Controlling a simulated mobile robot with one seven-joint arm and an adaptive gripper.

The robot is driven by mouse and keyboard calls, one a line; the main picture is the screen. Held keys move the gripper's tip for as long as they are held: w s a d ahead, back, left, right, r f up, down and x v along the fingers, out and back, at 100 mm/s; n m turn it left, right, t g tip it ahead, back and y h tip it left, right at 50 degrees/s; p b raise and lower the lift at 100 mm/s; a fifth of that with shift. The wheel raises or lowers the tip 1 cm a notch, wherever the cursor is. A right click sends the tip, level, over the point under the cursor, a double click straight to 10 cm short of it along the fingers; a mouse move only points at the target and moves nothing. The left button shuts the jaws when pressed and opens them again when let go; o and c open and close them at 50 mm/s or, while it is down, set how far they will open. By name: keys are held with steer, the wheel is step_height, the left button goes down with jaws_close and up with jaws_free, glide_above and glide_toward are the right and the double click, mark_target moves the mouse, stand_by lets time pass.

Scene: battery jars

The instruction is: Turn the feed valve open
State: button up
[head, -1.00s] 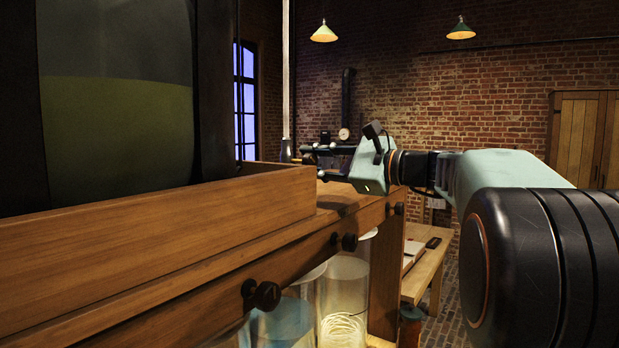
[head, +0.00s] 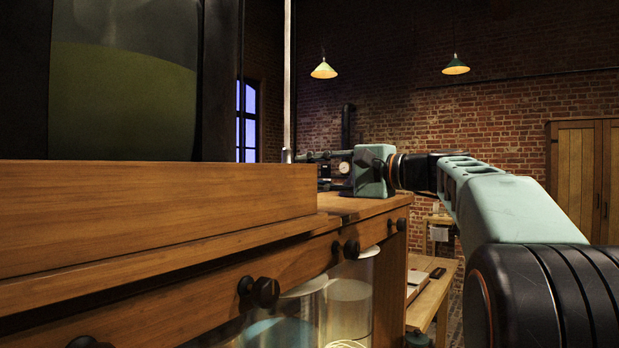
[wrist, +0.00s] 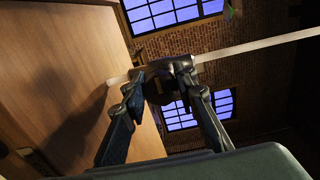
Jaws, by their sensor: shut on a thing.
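The feed valve (wrist: 166,66) is a dark metal fitting on a pale upright pipe in the wrist view. In the head view the pipe (head: 287,75) rises behind the wooden rim, with a small grey metal piece (head: 286,155) at its foot. My gripper (wrist: 160,84) has one dark finger on each side of the fitting and is shut on it, seemingly on its handle. In the head view my gripper (head: 305,157) reaches left to the pipe's foot. The exact contact and the valve's angle are hard to make out.
A large dark-framed tank (head: 122,85) of greenish liquid stands at the left behind a wooden rim (head: 160,200). Black knobs (head: 265,292) line the bench front, with glass jars (head: 350,290) below. A lower table (head: 430,295) stands at the right.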

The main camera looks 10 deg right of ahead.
stand_by(0.5)
steer(key=o, duration=1.1)
steer(key=shift+s+d, duration=0.1)
steer(key=v, duration=1.1)
steer(key=shift+s+d, duration=0.25)
steer(key=shift+s, duration=0.05)
